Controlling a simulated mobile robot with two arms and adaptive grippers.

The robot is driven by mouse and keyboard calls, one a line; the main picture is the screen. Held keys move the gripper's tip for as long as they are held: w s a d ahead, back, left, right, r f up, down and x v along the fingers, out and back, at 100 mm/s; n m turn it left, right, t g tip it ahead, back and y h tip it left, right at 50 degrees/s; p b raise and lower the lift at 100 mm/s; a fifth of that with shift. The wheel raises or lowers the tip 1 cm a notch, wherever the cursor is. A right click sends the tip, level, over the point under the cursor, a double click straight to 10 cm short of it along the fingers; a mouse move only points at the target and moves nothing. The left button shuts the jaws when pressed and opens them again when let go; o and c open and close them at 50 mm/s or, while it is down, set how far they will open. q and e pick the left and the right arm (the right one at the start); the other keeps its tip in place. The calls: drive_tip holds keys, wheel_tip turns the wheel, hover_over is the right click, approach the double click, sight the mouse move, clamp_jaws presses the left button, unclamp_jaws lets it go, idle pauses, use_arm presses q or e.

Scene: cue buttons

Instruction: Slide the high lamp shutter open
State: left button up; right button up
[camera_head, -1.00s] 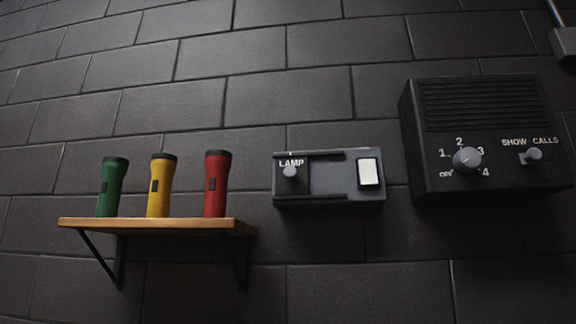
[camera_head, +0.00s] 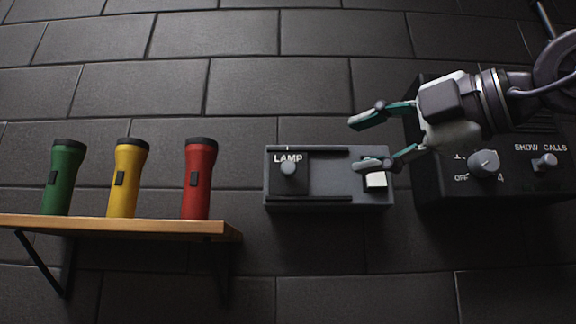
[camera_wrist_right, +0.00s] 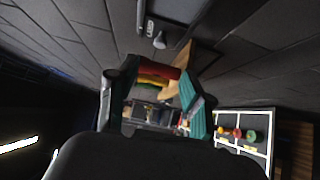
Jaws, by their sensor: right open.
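The lamp box (camera_head: 330,190) is a grey wall unit marked LAMP, with dark rails along its top and bottom. Its shutter's round grey knob (camera_head: 288,167) is at the left end. A white block (camera_head: 376,180) shows at the right end, partly hidden by my gripper. My right gripper (camera_head: 366,142) is open and empty, in front of the box's right end, to the right of the knob. In the right wrist view the knob (camera_wrist_right: 160,41) is beyond the open fingers (camera_wrist_right: 158,90). My left gripper is not in view.
A wooden shelf (camera_head: 120,226) at the left holds a green flashlight (camera_head: 64,178), a yellow flashlight (camera_head: 127,178) and a red flashlight (camera_head: 198,178). A dark dial panel (camera_head: 440,190) is at the right, partly behind my right arm. The wall between shelf and lamp box is clear.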

sight(292, 168)
drive_tip(key=p+x, duration=0.5)
drive_tip(key=x, duration=0.7)
drive_tip(key=shift+w+a+p, duration=0.1)
drive_tip(key=shift+w+p, duration=0.05)
drive_tip(key=shift+p, duration=0.15)
drive_tip(key=shift+w+a+f, duration=0.15)
drive_tip(key=shift+w+a, duration=0.25)
clamp_jaws()
